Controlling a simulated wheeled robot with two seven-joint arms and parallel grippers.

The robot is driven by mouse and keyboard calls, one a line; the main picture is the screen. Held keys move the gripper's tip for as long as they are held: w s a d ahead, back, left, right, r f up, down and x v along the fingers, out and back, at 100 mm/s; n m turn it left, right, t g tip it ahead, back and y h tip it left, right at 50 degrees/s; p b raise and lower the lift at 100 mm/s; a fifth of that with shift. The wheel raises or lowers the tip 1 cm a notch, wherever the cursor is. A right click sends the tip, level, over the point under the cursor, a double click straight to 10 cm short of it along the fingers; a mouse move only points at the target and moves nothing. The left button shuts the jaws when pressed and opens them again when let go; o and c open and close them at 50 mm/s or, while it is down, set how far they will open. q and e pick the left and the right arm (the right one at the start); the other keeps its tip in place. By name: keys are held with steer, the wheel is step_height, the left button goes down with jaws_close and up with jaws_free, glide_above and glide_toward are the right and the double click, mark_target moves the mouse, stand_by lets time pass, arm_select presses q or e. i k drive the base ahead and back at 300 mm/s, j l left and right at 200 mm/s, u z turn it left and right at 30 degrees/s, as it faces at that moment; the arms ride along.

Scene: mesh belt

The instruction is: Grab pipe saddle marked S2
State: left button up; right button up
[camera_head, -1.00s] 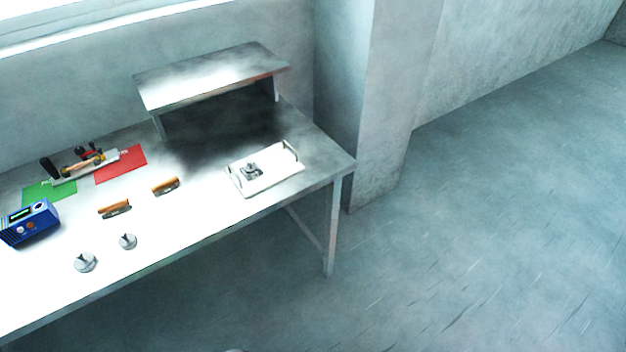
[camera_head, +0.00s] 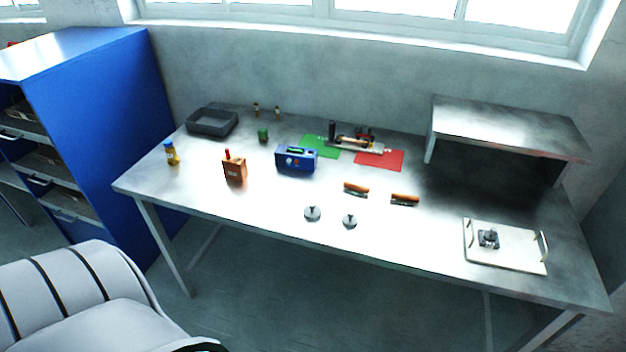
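No S2 mark is readable at this size, so I cannot tell for sure which thing is the pipe saddle marked S2. Two small round grey metal pieces, a left one (camera_head: 312,213) and a right one (camera_head: 349,221), sit apart near the front edge of the table (camera_head: 400,246). A small grey metal piece (camera_head: 489,238) lies on a white tray (camera_head: 520,255) with handles at the table's right end. Two brown-handled tools, a left one (camera_head: 356,188) and a right one (camera_head: 404,198), lie behind the round pieces. Neither of my grippers is in view.
The table also holds a blue device (camera_head: 296,160), a brown box (camera_head: 234,169), a dark bin (camera_head: 212,122), a green mat (camera_head: 318,151) and a red mat (camera_head: 380,161). A raised shelf (camera_head: 505,125) stands at right. A blue cabinet (camera_head: 95,95) and a pale, seat-like shape (camera_head: 85,300) are left.

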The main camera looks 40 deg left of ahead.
mark_target(359, 190)
steer(key=u, duration=0.8)
